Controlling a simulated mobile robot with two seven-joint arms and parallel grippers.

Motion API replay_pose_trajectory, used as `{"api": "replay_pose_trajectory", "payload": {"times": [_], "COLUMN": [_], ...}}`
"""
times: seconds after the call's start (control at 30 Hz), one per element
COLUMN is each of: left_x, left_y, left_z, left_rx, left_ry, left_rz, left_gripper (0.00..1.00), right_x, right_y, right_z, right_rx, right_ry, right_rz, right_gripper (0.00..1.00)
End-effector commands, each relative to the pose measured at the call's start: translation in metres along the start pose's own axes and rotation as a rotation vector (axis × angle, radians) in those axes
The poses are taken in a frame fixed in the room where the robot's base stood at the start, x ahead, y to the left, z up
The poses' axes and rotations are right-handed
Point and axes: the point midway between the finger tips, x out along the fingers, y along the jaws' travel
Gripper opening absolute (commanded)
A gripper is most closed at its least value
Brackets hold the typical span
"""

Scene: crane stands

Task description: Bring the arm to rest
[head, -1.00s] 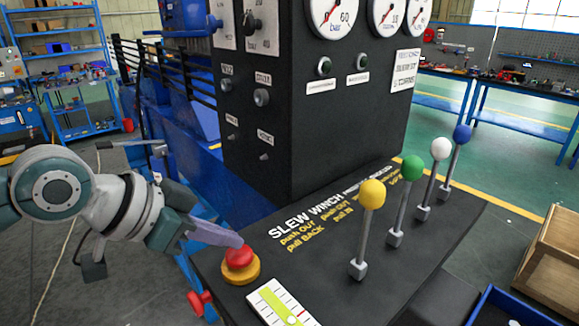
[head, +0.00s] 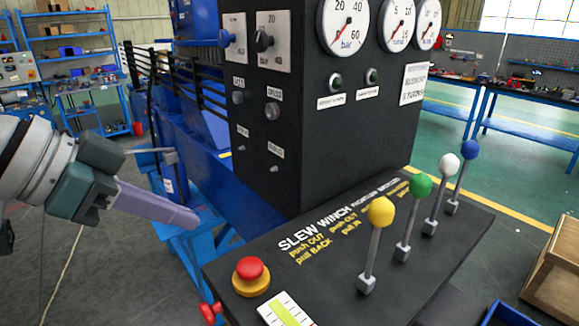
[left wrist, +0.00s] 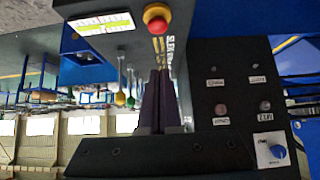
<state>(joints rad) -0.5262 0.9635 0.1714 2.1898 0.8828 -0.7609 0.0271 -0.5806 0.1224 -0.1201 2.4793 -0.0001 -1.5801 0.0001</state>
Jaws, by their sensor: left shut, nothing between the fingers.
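My left gripper (head: 190,217) comes in from the left in the head view, shut and empty. Its purple fingers are together and point right, left of the black control console (head: 325,290) and apart from it. In the left wrist view the shut fingers (left wrist: 160,80) also show. A red push button on a yellow base (head: 251,272) sits at the console's near left corner, below and to the right of the fingertips; it also shows in the left wrist view (left wrist: 156,18). My right gripper is not in view.
Levers with yellow (head: 381,211), green (head: 421,186), white (head: 449,164) and blue (head: 470,149) knobs stand on the console. A black gauge panel (head: 320,140) rises behind. A wooden crate (head: 553,270) stands at right. Open floor (head: 60,270) lies at left.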

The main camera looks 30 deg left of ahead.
Motion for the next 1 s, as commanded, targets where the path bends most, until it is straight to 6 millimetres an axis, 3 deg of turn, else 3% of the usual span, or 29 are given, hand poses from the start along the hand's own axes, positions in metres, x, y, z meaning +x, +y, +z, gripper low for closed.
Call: {"api": "replay_pose_trajectory", "payload": {"times": [0.37, 0.47, 0.7, 1.0], "left_x": [0.001, 0.003, 0.011, -0.005], "left_y": [0.000, 0.009, 0.070, 0.125], "left_z": [0.001, 0.012, 0.078, 0.110], "left_rx": [-0.001, -0.005, -0.036, -0.139], "left_ry": [-0.002, -0.029, -0.232, -0.430], "left_rz": [0.000, -0.001, -0.037, -0.117], "left_gripper": [0.00, 0.00, 0.00, 0.00], "right_x": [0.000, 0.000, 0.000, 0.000], "right_y": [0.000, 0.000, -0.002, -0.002], "right_z": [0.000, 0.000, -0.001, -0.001], "right_rx": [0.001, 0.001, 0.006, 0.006], "right_ry": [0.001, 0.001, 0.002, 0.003], "right_rz": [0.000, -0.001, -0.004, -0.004], "right_gripper": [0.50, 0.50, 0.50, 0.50]}}
